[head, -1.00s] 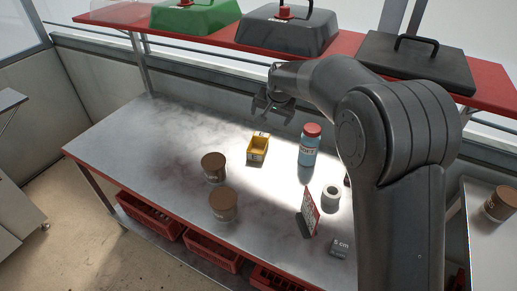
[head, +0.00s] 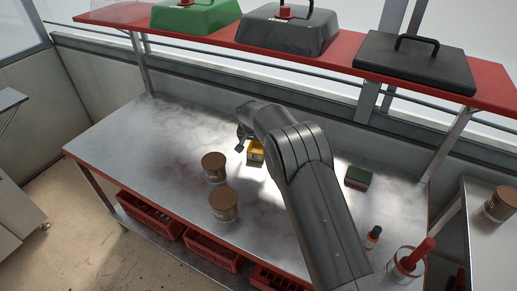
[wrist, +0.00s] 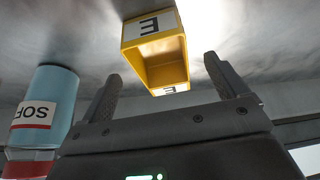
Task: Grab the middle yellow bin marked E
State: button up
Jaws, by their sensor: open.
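The yellow bin (head: 255,152) marked E stands on the metal table, partly hidden behind my arm in the head view. In the wrist view the yellow bin (wrist: 155,52) appears upside down, with white labels bearing a black E. My gripper (head: 243,142) is at the bin's upper left in the head view. In the wrist view my gripper (wrist: 165,80) is open, its two fingers apart, with the bin beyond and between the fingertips. The fingers look clear of the bin, and nothing is held.
A blue bottle (wrist: 45,108) stands beside the bin in the wrist view. Two brown-lidded jars (head: 215,167) (head: 223,203) stand left of my arm. A red shelf (head: 340,58) overhangs the back.

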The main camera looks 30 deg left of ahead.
aim_at(258, 151)
jog(key=shift+x, duration=2.75)
jog(key=shift+w, duration=0.15)
jog(key=shift+c, duration=0.3)
jog(key=shift+r, duration=0.1)
jog(key=c, duration=1.1)
